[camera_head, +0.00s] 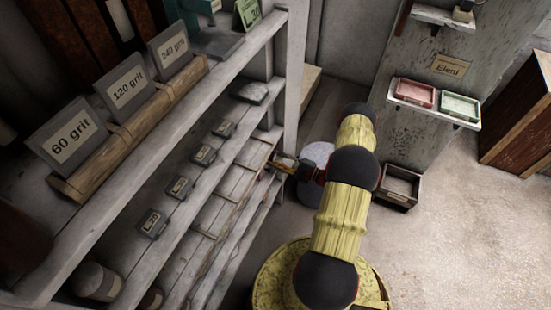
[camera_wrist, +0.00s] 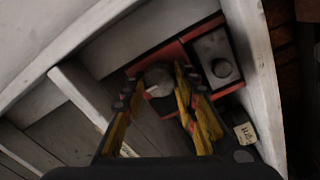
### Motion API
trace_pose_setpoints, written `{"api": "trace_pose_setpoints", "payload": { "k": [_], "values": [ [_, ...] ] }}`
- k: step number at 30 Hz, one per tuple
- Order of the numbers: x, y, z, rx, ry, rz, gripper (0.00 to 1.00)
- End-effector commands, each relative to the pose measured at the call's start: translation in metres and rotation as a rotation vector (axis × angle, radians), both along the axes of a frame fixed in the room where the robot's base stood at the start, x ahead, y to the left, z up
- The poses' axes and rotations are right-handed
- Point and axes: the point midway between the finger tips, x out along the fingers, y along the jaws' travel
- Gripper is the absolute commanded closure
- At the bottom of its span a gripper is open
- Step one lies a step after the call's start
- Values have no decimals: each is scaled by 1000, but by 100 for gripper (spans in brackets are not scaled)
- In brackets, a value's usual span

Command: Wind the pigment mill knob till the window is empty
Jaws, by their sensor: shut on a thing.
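My gripper (camera_wrist: 160,88) has its yellow fingers on either side of a rounded grey knob (camera_wrist: 158,76) and is shut on it. The knob stands at an orange-red mill body (camera_wrist: 167,52) on a shelf. To its right, a grey plate (camera_wrist: 208,46) with a round grey piece (camera_wrist: 222,68) is set in the same body. I cannot tell whether the window shows here or what is in it. In the head view my gripper (camera_head: 283,166) reaches into the shelving; the mill is hard to make out there.
Pale shelf boards and an upright (camera_wrist: 255,75) stand close around the gripper. A small label (camera_wrist: 245,134) is at the right. The shelving (camera_head: 165,140) holds grit signs and several small dark boxes. A wall shelf carries a red tray (camera_head: 415,93) and a green tray (camera_head: 459,106).

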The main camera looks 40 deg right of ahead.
Motion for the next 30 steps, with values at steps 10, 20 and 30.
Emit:
{"api": "trace_pose_setpoints", "payload": {
  "k": [10, 20, 30],
  "values": [
    [0, -1, -1, 175, 74, -3, 96],
    [0, -1, -1, 229, 97, -4, 96],
    [0, -1, -1, 230, 98, -4, 96]
  ]
}}
